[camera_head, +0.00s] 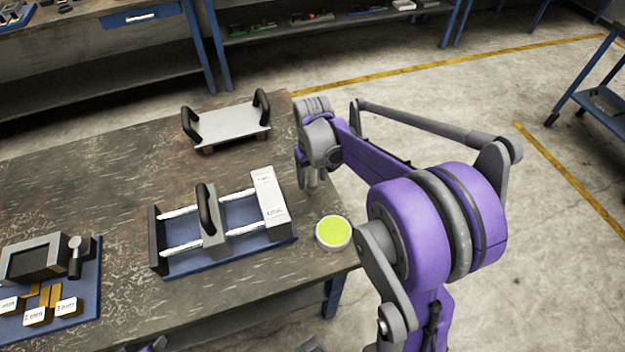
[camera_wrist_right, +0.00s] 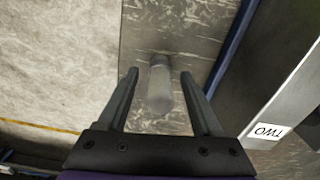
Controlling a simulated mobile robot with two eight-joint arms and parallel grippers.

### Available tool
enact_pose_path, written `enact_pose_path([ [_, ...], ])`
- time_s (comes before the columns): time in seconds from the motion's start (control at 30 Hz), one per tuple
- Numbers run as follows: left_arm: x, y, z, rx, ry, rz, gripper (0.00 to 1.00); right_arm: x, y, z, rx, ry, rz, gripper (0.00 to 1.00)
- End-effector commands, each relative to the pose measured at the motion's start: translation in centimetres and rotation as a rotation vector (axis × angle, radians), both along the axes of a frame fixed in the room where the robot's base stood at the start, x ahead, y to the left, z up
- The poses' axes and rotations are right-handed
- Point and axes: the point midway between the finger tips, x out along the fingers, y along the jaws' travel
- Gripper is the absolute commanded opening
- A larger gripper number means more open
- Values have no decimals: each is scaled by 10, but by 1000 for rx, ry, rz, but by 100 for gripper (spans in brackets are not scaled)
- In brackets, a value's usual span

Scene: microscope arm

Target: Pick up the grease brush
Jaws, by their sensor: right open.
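A pale grey, rounded cylinder (camera_wrist_right: 160,88), which I take to be the grease brush, stands between the fingers in the right wrist view. Its bristles cannot be made out. My right gripper (camera_wrist_right: 163,92) is open, with one finger on each side of it and a visible gap on both sides. In the head view the right gripper (camera_head: 313,182) points down over the table's right edge area, and the brush is mostly hidden there by the gripper.
A round tin with a yellow-green top (camera_head: 333,233) stands at the table corner, close to my right arm. A blue-based rail fixture (camera_head: 225,262) with a white end block (camera_head: 269,203) is left of the gripper. A handled plate (camera_head: 230,126) lies behind.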

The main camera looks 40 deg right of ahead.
Motion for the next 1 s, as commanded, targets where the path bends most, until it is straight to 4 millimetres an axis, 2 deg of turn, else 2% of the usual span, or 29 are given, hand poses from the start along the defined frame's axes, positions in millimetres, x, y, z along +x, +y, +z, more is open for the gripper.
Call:
enact_pose_path([
  [0.03, 0, 0, 0, 0, 0, 0, 50, 0, 0, 0, 0, 0, 0, 61],
  [0.37, 0, 0, 0, 0, 0, 0, 50, 0, 0, 0, 0, 0, 0, 2],
  [0.77, 0, 0, 0, 0, 0, 0, 50, 0, 0, 2, 0, 0, 0, 0],
  [0.87, 0, 0, 1, 0, -1, 0, 50, 0, 0, 12, 0, 0, 0, 0],
  [1.0, 1, 0, 4, 0, -2, 0, 50, 0, 0, 38, 0, 0, -1, 0],
])
